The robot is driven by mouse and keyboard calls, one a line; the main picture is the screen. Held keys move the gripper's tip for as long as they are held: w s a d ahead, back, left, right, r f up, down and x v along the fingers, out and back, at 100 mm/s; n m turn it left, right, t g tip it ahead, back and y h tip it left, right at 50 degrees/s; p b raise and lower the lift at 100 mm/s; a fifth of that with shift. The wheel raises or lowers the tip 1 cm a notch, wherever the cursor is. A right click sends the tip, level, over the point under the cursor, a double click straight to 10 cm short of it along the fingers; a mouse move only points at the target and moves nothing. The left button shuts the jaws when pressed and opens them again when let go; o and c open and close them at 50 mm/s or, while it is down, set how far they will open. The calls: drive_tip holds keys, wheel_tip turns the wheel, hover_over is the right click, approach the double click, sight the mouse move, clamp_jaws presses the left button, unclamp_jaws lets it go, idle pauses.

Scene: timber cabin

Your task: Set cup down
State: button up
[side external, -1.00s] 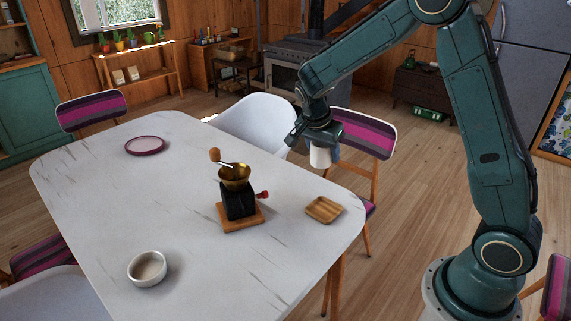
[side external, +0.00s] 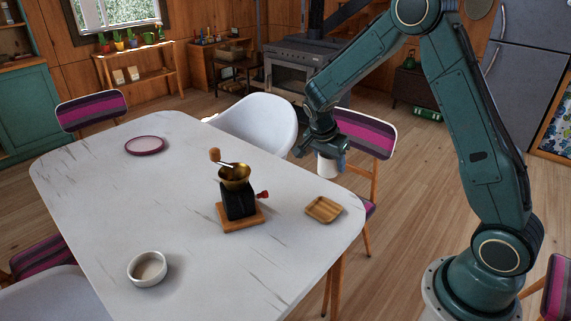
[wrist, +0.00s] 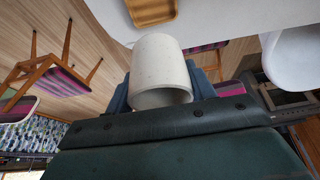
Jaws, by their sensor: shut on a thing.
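The cup (side external: 327,165) is pale and plain, and hangs under my gripper (side external: 327,152) beyond the table's right edge in the side view. In the wrist view the cup (wrist: 160,72) sits between the two blue fingers of my gripper (wrist: 162,88), which is shut on it. The cup is held in the air, apart from the table. A small square wooden tray (side external: 323,209) lies on the white table (side external: 190,240) near its right corner, below the cup in the side view. The tray (wrist: 152,10) also shows at the top of the wrist view, and looks empty.
A black coffee grinder (side external: 239,204) with a brass hopper stands mid-table on a wooden base. A white bowl (side external: 147,268) is at the front and a purple-rimmed plate (side external: 145,146) at the back. A striped chair (side external: 365,135) stands behind the gripper. The table's left side is clear.

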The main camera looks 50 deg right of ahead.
wheel_tip(320, 180, down, 10)
drive_tip(key=shift+r, duration=0.1)
idle(0.4)
drive_tip(key=shift+f, duration=1.9)
drive_tip(key=shift+f, duration=0.15)
drive_tip(key=o, duration=1.1)
drive_tip(key=shift+r, duration=0.2)
drive_tip(key=v, duration=1.2)
drive_tip(key=shift+a, duration=0.1)
